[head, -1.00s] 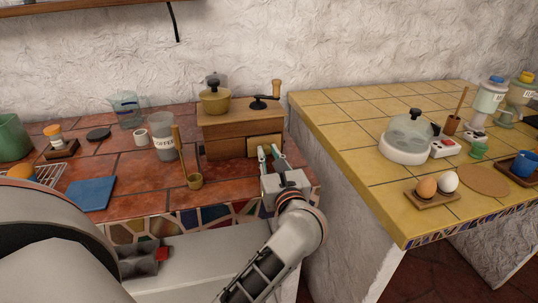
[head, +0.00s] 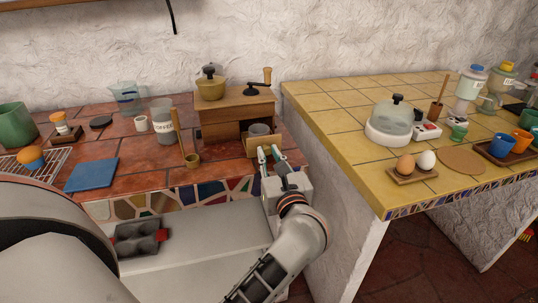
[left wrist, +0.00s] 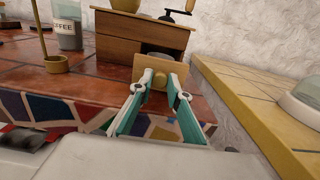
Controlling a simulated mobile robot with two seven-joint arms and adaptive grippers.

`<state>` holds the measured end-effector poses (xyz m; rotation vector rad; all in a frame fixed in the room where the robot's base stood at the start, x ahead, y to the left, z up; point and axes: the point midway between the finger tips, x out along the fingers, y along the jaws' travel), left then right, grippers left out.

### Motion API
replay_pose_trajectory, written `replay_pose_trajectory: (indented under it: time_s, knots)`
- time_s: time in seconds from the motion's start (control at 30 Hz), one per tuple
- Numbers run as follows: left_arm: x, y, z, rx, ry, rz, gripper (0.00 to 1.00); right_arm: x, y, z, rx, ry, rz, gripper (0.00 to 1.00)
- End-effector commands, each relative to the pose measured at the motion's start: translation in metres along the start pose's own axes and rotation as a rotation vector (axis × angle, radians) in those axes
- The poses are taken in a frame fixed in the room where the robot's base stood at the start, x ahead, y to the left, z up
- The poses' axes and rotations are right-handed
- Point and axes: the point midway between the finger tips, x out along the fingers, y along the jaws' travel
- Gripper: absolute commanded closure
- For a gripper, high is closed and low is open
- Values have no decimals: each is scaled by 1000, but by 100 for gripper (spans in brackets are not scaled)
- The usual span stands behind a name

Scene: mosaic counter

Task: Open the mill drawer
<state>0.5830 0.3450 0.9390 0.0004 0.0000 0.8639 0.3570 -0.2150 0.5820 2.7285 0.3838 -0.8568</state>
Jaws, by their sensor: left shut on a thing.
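The wooden coffee mill (head: 222,118) stands on the red tiled counter, with a brass bowl and a crank on top. Its drawer (head: 251,148) is pulled out from the body, and a grey round container (head: 259,129) shows in or behind the opening. My left gripper (head: 268,152) is at the drawer front. In the left wrist view its fingers (left wrist: 159,86) are shut on the round knob (left wrist: 160,79) of the tan drawer front (left wrist: 143,73). The fingertips partly cover the knob. My right gripper is not in view.
A coffee jar (head: 162,122) and a brass scoop (head: 190,159) stand left of the mill. A blue board (head: 91,175) lies further left. The yellow tiled counter (head: 330,120) is to the right, across a gap. A muffin tin (head: 138,238) sits below the counter edge.

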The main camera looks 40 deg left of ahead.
Motion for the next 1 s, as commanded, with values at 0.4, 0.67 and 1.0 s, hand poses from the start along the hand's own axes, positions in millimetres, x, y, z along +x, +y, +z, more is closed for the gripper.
replay_pose_trajectory:
  time_s: [0.4,0.67,1.0]
  knots:
    - [0,0,-1,0,1,0,67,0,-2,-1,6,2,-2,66]
    - [-20,0,-2,-1,4,-1,67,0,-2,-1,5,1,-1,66]
    - [-67,0,-2,0,4,-1,67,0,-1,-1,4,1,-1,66]
